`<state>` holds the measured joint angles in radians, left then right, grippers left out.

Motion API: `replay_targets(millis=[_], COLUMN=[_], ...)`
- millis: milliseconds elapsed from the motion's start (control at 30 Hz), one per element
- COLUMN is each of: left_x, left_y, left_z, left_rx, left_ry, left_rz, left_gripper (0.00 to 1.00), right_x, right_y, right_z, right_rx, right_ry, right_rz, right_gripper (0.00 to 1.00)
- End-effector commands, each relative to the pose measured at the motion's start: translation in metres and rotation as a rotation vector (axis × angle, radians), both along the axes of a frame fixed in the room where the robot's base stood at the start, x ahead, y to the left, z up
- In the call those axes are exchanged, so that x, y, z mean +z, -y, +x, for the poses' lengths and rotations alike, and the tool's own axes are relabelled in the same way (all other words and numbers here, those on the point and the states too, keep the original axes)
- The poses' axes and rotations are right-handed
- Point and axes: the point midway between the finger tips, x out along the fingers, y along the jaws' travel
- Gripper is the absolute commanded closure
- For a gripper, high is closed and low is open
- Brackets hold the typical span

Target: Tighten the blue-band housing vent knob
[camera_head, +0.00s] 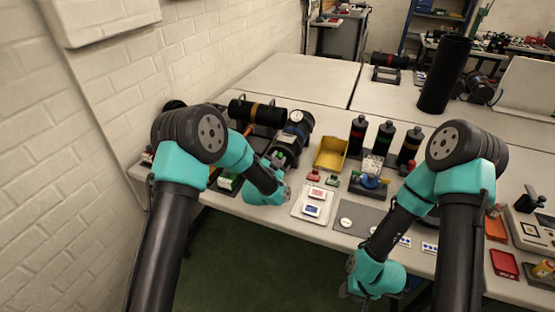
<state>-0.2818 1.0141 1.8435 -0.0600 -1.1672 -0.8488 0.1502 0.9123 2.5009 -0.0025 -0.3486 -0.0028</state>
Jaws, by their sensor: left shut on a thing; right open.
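A dark cylindrical housing (290,138) with a round white gauge (296,116) lies on the table at centre-left. Its band colour is hard to make out, and its vent knob is not clear at this size. My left gripper (279,164) is at the near end of this housing, shut on a small part there that looks like the knob. My own wrist hides much of the contact. My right gripper (349,291) is open and empty, low in front of the table's front edge, apart from all objects.
A black cylinder with an orange band (257,112) lies behind on the left. A yellow bin (331,153), a white tray (314,203) and a blue part on a stand (371,181) stand at centre. Several upright dark bottles (384,140) stand behind; an orange tray (496,229) is right.

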Motion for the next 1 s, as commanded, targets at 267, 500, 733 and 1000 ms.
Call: replay_targets(millis=[267, 500, 733, 1000], left_x=[0.000, 0.000, 0.000, 0.000], left_y=[0.000, 0.000, -0.003, -0.016], left_z=[0.000, 0.000, -0.008, -0.043], left_rx=[0.000, 0.000, 0.000, 0.000], left_ry=[0.000, 0.000, -0.001, -0.002], left_rz=[0.001, 0.001, 0.001, 0.002], left_gripper=[0.50, 0.47, 0.47, 0.47], right_x=[0.000, 0.000, 0.000, 0.000], right_y=[0.000, 0.000, 0.000, 0.000], right_z=[0.000, 0.000, 0.000, 0.000], right_rx=[0.000, 0.000, 0.000, 0.000], right_ry=[0.000, 0.000, 0.000, 0.000], right_rz=[0.000, 0.000, 0.000, 0.000], right_gripper=[0.57, 0.57, 0.57, 0.57])
